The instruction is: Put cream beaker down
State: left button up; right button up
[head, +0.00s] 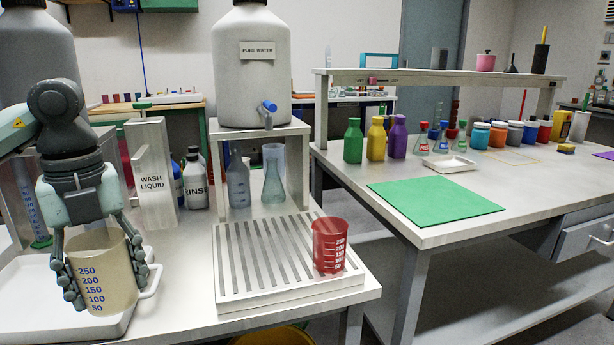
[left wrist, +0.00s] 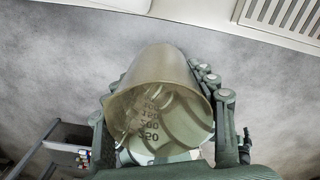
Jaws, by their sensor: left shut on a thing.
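My left gripper (head: 106,290) is shut around the cream beaker (head: 100,272), with fingers on both sides of it. The beaker has blue volume marks and looks upright in the head view, in front of a white tray (head: 30,318). In the left wrist view the beaker (left wrist: 160,95) shows its open mouth, with grey floor behind it. The fingers (left wrist: 165,115) flank it there too. Its base appears clear of the tray, but the exact gap cannot be told. My right gripper is in neither view.
A red beaker (head: 329,246) stands at the right of the slatted drying rack (head: 262,290); the rack's left part is bare. A wash liquid holder (head: 152,172) and rinse bottle (head: 196,182) stand behind. A green mat (head: 435,201) lies empty on the right table.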

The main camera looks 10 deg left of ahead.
pick_arm(q)
jog(key=shift+w+d+f+m, duration=0.1)
jog(key=shift+w+d+m, duration=0.1)
jog(key=shift+m, duration=0.35)
jog(key=shift+w+d+m, duration=0.1)
jog(key=shift+d+m, duration=0.05)
jog(key=shift+m, duration=0.4)
jog(key=w+d+f+n+p, duration=0.1)
jog(key=w+d+f+n, duration=0.2)
jog(key=n, duration=1)
jog(key=w+d+f+n+p, duration=0.1)
jog(key=w+d+f+n, duration=0.2)
jog(key=w+d+n, duration=0.4)
jog(key=d+n, duration=0.6)
jog(key=n, duration=0.1)
jog(key=shift+d+f, duration=0.35)
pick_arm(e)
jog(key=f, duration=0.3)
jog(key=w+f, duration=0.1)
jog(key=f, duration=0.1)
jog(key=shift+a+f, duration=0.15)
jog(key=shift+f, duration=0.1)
